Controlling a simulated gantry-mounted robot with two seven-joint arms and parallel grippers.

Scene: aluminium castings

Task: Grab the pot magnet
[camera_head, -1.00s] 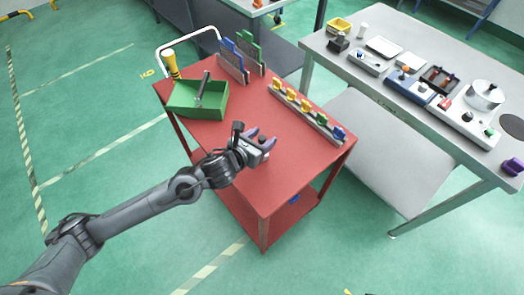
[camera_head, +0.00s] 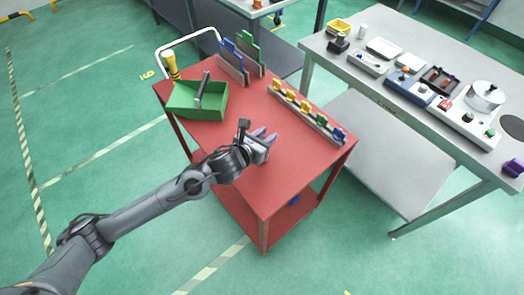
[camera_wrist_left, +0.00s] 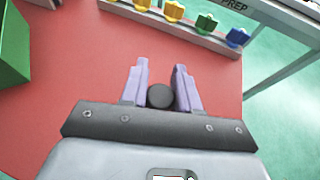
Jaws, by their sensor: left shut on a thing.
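A dark round disc, the pot magnet (camera_wrist_left: 160,96), sits between the purple fingers of my left gripper (camera_wrist_left: 161,72) in the left wrist view. The fingers are shut on its sides, over the red cart top. In the head view my left gripper (camera_head: 268,137) is low over the middle of the cart, and its hand and fingers hide the magnet there. I cannot tell whether the magnet touches the cart top. My right gripper is not in view.
On the red cart (camera_head: 262,185) stand a green bin (camera_head: 213,107), a rail with several coloured clips (camera_head: 308,110), and upright blue and green panels (camera_head: 232,62). A grey workbench (camera_head: 345,70) with several parts stands at the right. The cart's near end is clear.

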